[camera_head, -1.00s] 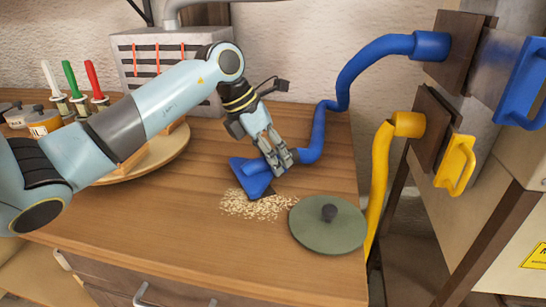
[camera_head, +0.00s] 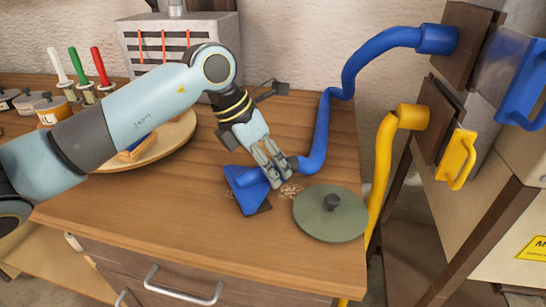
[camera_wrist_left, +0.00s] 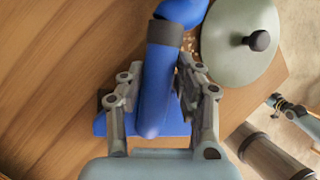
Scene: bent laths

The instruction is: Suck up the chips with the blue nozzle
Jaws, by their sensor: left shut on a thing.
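The blue nozzle (camera_head: 244,188) lies low over the wooden bench top, its wide flat mouth toward the front left. My left gripper (camera_head: 277,170) is shut on the blue nozzle's neck, and the left wrist view shows its fingers on both sides of the blue tube (camera_wrist_left: 156,90). A small patch of pale chips (camera_head: 291,190) shows between the nozzle and the green lid; any chips under the nozzle are hidden.
The round green lid (camera_head: 330,213) with a dark knob lies close to the right of the nozzle. A yellow hose (camera_head: 384,165) hangs past the right bench edge. A round wooden board (camera_head: 165,150) is behind my left arm. The front of the bench is clear.

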